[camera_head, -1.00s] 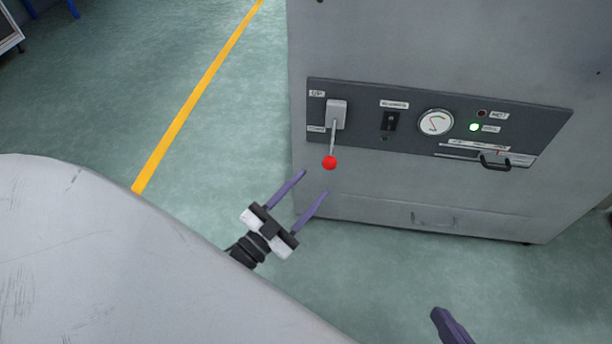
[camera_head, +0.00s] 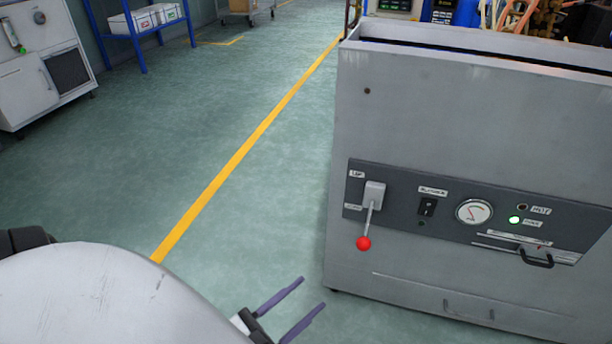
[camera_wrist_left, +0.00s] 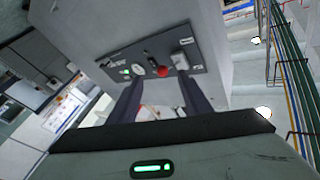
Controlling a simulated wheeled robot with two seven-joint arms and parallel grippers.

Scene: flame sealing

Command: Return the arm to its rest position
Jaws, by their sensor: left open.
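My left gripper (camera_head: 303,308) is at the bottom of the head view, its two purple fingers apart and empty. It is below and left of the grey machine's control panel (camera_head: 398,213), not touching it. The panel carries a lever with a red knob (camera_head: 363,243), which points down. In the left wrist view, the open fingers (camera_wrist_left: 155,95) frame the panel area, with the red knob (camera_wrist_left: 162,70) beyond them. My right gripper does not show.
The grey machine (camera_head: 450,110) stands at right, with a gauge (camera_head: 474,212), a lit green lamp (camera_head: 514,220) and a handle. A yellow floor line (camera_head: 240,155) crosses open green floor. A blue shelf (camera_head: 137,32) and white cabinet (camera_head: 28,90) stand at far left.

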